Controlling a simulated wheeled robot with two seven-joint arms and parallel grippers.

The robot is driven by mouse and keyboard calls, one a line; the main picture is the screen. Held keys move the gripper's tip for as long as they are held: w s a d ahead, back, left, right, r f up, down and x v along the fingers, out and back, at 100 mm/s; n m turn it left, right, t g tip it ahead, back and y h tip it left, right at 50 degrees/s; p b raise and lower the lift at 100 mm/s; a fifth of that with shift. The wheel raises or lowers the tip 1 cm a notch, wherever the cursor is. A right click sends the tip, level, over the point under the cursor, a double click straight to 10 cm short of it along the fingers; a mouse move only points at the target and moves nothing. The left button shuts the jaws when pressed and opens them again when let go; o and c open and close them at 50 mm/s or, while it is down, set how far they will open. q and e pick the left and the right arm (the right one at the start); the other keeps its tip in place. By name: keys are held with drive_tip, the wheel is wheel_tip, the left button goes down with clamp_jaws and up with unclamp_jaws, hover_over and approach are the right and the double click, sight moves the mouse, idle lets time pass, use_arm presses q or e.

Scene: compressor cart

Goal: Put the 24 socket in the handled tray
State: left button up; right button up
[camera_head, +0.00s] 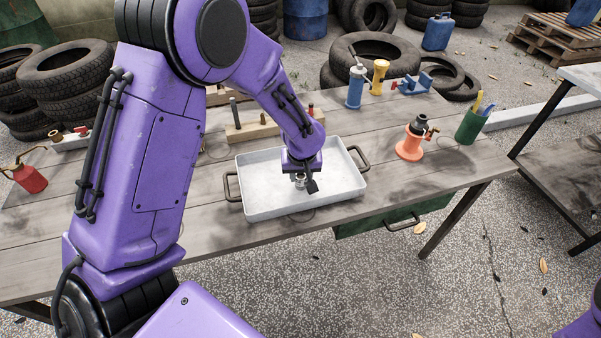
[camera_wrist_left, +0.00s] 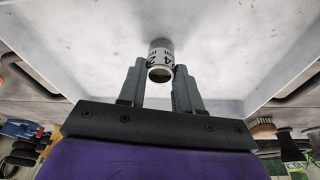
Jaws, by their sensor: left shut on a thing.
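The handled tray (camera_head: 262,202) is a pale grey metal tray with dark handles at its left and right ends. It stands on the wooden workbench. My left gripper (camera_head: 300,184) points down inside the tray's outline. It is shut on the 24 socket (camera_head: 299,177), a small silver cylinder. In the left wrist view the socket (camera_wrist_left: 161,60) sits between the two grey fingers, and "24" shows on its label. The tray floor (camera_wrist_left: 215,40) lies beyond it. I cannot tell whether the socket touches the floor. My right gripper is not in view.
A wooden block with pegs (camera_head: 250,130) stands behind the tray, partly hidden by my left arm. An orange-based jack (camera_head: 410,145) and a green cup (camera_head: 469,127) stand to the right. A red oil can (camera_head: 30,178) is at far left. Bare bench lies right of the tray.

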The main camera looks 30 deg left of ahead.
use_arm(q)
drive_tip(key=o, duration=1.1)
drive_tip(key=shift+f, duration=0.1)
drive_tip(key=p+v, duration=0.1)
drive_tip(key=v, duration=1.1)
drive_tip(key=shift+a, duration=0.1)
